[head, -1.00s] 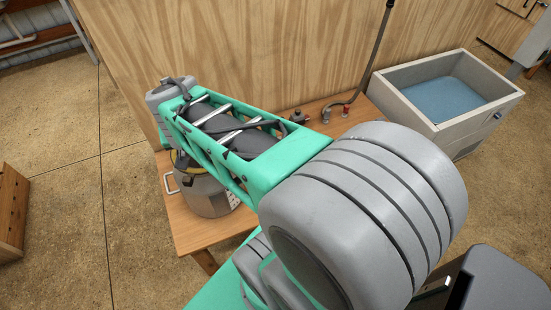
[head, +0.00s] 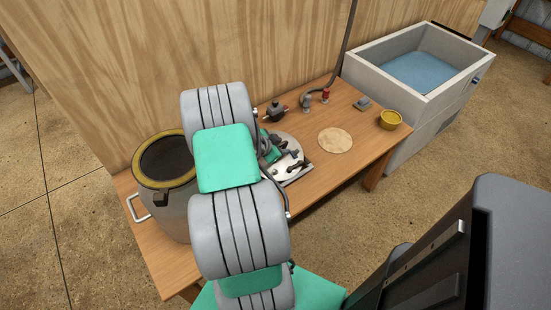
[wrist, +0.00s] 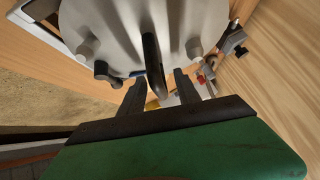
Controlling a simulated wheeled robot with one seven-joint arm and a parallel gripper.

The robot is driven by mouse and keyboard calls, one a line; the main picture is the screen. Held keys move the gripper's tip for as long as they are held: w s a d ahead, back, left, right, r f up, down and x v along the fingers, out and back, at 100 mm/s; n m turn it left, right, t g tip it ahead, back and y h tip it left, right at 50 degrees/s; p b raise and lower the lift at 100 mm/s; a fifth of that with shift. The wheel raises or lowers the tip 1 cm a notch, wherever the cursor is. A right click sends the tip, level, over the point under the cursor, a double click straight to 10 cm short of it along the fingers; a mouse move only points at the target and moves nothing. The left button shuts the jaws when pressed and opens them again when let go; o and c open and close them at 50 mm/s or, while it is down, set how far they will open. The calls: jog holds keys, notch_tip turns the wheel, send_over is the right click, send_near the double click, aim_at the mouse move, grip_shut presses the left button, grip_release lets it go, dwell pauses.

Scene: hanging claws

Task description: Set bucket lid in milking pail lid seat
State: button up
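The milking pail (head: 172,215) stands at the left end of the wooden bench, with its dark mouth open inside a yellow rim (head: 160,184). The bucket lid (head: 287,145) is a grey disc with dark fittings, lying on a pale tray right of the pail, partly hidden by my arm. In the wrist view the lid (wrist: 120,25) fills the top, with a dark upright handle (wrist: 151,55) and grey stubs. My gripper (wrist: 159,82) is open, with the handle between its fingers and gaps visible beside it. In the head view my arm mostly hides the gripper.
A round tan disc (head: 335,140), a yellow bowl (head: 391,119) and a small grey block (head: 362,104) sit on the bench to the right. Taps (head: 307,103) and a black fitting (head: 276,111) are along the wooden wall. A water trough (head: 385,103) stands beyond the bench.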

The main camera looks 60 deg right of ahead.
jog(key=shift+x, duration=1)
jog(key=shift+f, duration=0.1)
jog(key=shift+c, duration=0.2)
grip_shut()
jog(key=shift+w+r, duration=0.1)
jog(key=shift+r, duration=0.1)
